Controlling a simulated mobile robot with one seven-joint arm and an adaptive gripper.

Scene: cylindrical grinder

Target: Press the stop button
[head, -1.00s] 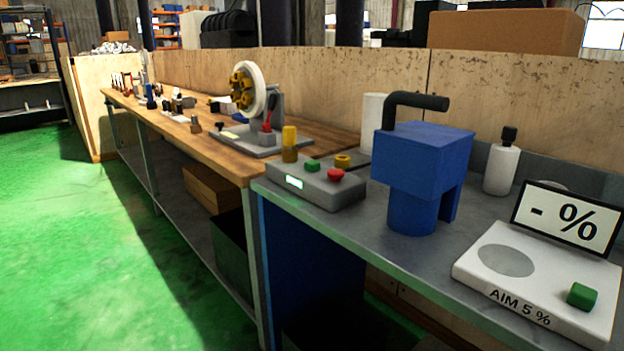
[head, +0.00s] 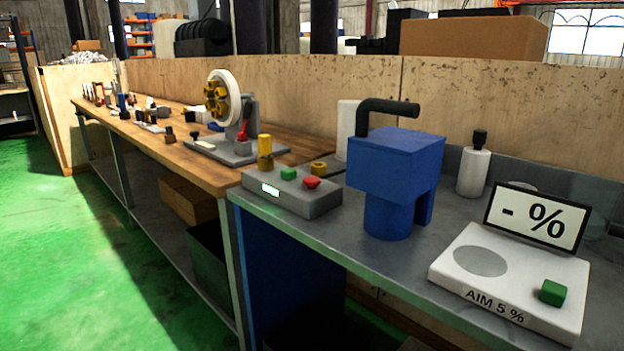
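A grey control box (head: 292,201) sits on the near left end of the grey metal bench. On its top are a green button (head: 288,173) and, to the right, a red mushroom-shaped button (head: 311,182), which looks like the stop button. A small lit display (head: 270,190) is on its front face. A yellow cylinder (head: 265,152) stands behind the box's left end, and a brass-coloured ring (head: 319,168) is behind the red button. My gripper is not in view.
A blue block-shaped device with a black handle (head: 394,175) stands right of the box. Further right are a white bottle (head: 474,170), a "- %" sign (head: 538,215) and a white "AIM 5 %" unit (head: 507,285) with a green button. A wheel fixture (head: 223,98) stands on the wooden bench. Green floor is clear at left.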

